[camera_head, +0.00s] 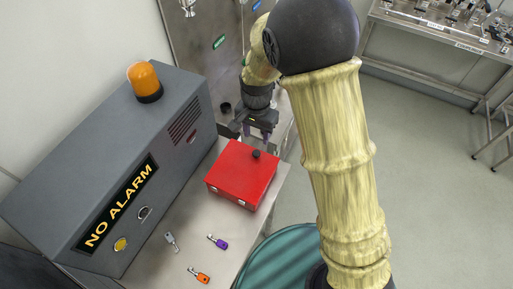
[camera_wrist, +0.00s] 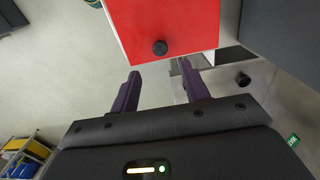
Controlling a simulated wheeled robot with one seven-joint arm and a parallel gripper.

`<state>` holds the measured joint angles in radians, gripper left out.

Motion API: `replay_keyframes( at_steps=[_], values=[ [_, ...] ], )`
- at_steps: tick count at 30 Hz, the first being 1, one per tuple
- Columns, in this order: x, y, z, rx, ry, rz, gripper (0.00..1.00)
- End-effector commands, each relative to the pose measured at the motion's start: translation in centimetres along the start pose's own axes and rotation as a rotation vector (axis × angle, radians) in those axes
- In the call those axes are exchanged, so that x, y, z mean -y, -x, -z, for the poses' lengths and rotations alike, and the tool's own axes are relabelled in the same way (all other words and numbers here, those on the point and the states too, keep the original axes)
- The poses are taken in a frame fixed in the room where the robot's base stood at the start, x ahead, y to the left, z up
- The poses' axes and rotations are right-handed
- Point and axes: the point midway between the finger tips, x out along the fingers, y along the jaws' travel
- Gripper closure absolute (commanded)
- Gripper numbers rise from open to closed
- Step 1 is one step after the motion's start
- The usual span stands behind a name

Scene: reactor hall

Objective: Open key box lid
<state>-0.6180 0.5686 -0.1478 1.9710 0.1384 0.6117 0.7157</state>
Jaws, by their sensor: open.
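The red key box (camera_head: 241,175) stands on a metal table beside the grey alarm cabinet, with its lid shut. A black knob (camera_head: 256,154) sits on the lid near its far edge. In the wrist view the red lid (camera_wrist: 165,22) fills the top, with the knob (camera_wrist: 160,47) near the lid's lower edge. My gripper (camera_head: 256,137) is just beyond the box's far edge in the head view. In the wrist view my gripper (camera_wrist: 160,82) is open and empty, its two purple fingers apart and pointing toward the box, with the knob between their lines and apart from them.
The grey alarm cabinet (camera_head: 120,165) with an orange lamp (camera_head: 144,78) stands left of the box. Grey, purple (camera_head: 218,241) and orange (camera_head: 199,275) tagged keys lie on the metal table (camera_head: 180,262). Open floor (camera_head: 425,150) lies to the right.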

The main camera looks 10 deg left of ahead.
Motion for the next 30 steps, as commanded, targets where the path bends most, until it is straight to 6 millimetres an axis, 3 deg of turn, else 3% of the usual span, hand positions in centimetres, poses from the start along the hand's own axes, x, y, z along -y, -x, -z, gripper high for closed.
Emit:
replay_keyframes(
  at_steps=[15, 28, 30],
  values=[
    [0.0, -7.9, -0.1, 0.002, 0.001, -0.002, 0.54],
    [0.0, -9.1, 0.0, 0.000, -0.001, 0.000, 0.54],
    [0.0, -9.1, 0.0, 0.000, -0.001, 0.000, 0.66]
  ],
)
